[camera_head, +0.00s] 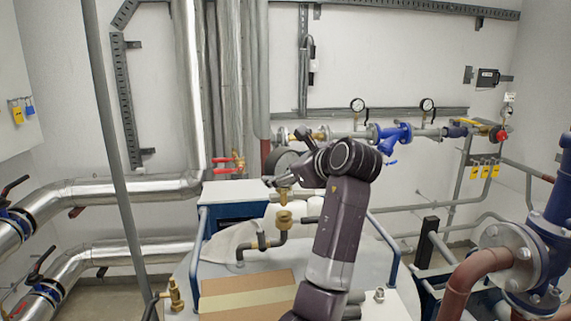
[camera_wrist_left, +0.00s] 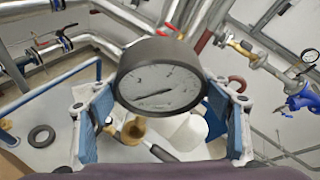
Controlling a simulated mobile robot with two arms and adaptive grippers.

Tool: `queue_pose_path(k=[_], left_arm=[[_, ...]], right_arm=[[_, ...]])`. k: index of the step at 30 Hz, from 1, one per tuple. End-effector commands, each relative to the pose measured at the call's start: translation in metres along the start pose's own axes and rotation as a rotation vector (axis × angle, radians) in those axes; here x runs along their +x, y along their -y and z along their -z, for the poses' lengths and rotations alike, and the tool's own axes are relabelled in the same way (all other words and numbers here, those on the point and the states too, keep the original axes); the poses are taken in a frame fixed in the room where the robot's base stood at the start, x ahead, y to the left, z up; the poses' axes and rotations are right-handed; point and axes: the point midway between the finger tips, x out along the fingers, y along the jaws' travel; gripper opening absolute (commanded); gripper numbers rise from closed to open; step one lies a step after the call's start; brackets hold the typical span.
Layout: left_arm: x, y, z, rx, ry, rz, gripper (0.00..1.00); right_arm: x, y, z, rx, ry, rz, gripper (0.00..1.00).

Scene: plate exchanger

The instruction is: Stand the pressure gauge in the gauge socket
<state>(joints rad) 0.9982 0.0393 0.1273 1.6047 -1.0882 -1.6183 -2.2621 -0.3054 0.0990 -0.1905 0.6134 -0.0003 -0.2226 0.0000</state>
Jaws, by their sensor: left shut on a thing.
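The pressure gauge (camera_wrist_left: 160,87) has a dark round case and a pale dial. In the left wrist view it sits between the two blue-padded fingers of my left gripper (camera_wrist_left: 167,115), which is shut on it. In the head view the gauge (camera_head: 284,160) shows partly behind my left gripper (camera_head: 285,177). The brass gauge socket (camera_head: 284,219) is on a dark bent pipe just below it. A brass piece shows between gauge and socket; I cannot tell whether it touches the socket. The socket also shows in the left wrist view (camera_wrist_left: 132,132), below the gauge. My right gripper is out of view.
A cardboard box (camera_head: 248,295) lies on the pale round table (camera_head: 225,264). A brass valve fitting (camera_head: 174,295) stands at its left. A dark ring (camera_wrist_left: 41,136) lies on the table. Blue rails flank the table, and pipes with two other gauges run along the back wall.

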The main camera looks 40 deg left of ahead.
Motion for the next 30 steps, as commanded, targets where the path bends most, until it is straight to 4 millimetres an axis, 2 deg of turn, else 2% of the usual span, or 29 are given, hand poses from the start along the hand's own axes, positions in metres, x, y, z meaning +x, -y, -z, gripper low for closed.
queue_pose_path(k=[3,7,19,30], left_arm=[[0.001,-0.002,0.004,-0.002,0.003,0.002,0.30],[0.003,-0.004,0.009,-0.002,0.003,0.002,0.30],[0.010,-0.011,0.025,-0.003,0.003,0.003,0.30],[0.017,-0.019,0.041,-0.001,0.002,0.001,0.30]], right_arm=[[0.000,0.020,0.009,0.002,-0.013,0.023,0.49],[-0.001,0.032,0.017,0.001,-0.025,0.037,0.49],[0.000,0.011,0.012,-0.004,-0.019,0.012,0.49],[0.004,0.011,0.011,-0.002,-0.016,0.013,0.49]])
